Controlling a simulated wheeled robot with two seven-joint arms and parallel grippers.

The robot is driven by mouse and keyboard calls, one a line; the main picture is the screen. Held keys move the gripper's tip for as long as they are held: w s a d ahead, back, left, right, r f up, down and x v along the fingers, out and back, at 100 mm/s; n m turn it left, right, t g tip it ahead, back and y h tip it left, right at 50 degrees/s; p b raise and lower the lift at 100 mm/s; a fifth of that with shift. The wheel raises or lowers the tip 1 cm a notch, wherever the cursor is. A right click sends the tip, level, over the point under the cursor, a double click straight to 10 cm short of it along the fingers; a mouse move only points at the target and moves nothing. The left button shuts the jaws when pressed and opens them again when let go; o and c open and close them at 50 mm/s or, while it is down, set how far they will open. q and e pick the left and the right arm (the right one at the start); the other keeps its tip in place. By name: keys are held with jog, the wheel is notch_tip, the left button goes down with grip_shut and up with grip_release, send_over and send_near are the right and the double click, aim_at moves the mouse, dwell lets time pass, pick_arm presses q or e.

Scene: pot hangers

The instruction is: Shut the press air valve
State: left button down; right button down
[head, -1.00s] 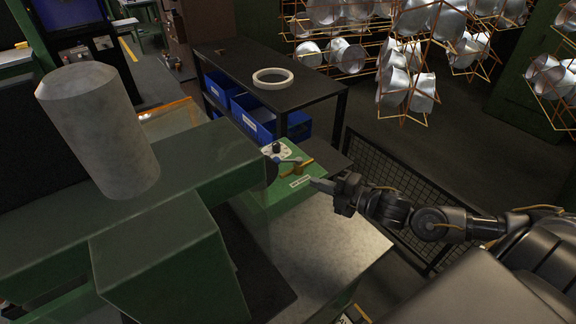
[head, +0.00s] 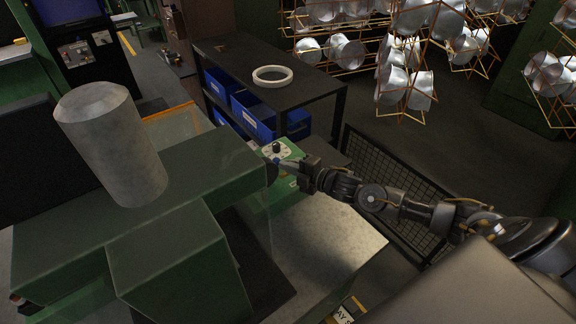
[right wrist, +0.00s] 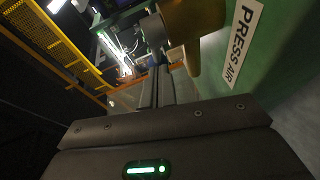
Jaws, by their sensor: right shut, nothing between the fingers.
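The press air valve sits on a green box (head: 288,152) beside the press. In the right wrist view its brass body (right wrist: 196,32) shows at the top, next to a white "PRESS AIR" label (right wrist: 240,42) on the green face. A grey rounded part (right wrist: 154,30) is left of the brass. In the head view my right gripper (head: 284,165) covers most of the valve and its lever. The gripper's fingers (right wrist: 162,88) are shut and empty, pointing at the valve area; whether they touch the lever I cannot tell. My left gripper is not in view.
The green press (head: 130,215) with a grey cylinder (head: 112,145) on top fills the left. A dark table (head: 225,60) with a white ring (head: 272,76) and blue bins (head: 252,115) stands behind. A black mesh fence (head: 385,175) is beyond my right arm.

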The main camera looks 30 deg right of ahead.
jog(key=shift+m+h, duration=0.3)
jog(key=shift+w+a+m+t+h+p, duration=0.15)
jog(key=shift+w+m+t+h+p, duration=0.1)
jog(key=shift+m+t+h, duration=0.25)
jog(key=shift+w+a+m+t+h+p, duration=0.15)
jog(key=shift+m+t+h+p, duration=0.2)
jog(key=shift+h, duration=0.35)
jog(key=m+h, duration=0.1)
jog(key=w+m+h, duration=0.1)
jog(key=h, duration=0.1)
jog(key=m+h+p, duration=0.1)
jog(key=shift+w+m+h, duration=0.35)
jog(key=shift+h, duration=0.05)
jog(key=shift+w+d+r+p, duration=0.1)
jog(key=shift+w+d+p, duration=0.1)
jog(key=shift+w+p, duration=0.15)
jog(key=shift+w+d, duration=0.3)
jog(key=shift+w, duration=0.2)
jog(key=shift+w+d+p, duration=0.1)
jog(key=shift+w+p, duration=0.25)
jog(key=shift+w, duration=0.1)
jog(key=shift+w+d, duration=0.2)
